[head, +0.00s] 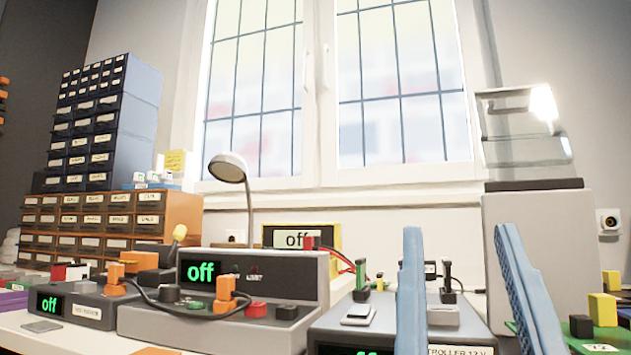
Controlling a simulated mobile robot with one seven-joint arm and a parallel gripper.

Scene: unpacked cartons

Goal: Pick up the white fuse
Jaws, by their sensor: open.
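My gripper (459,232) shows as two blue ribbed fingers standing wide apart at the lower right, with nothing between them but the background. The left finger is in front of a grey controller box (335,332) marked "CONTROLLER 12 V". I cannot single out a white fuse for sure. A small pale flat piece (360,313) lies on top of the controller, left of the fingers; its kind is unclear. The fingers and their nearness hide part of the controller's top.
A grey "off" unit (290,265) with cables stands at centre left, and a smaller one (92,308) left of it. A desk lamp (230,168) rises behind. Drawer cabinets (110,140) stand at left. A green board (600,335) with yellow blocks lies at right.

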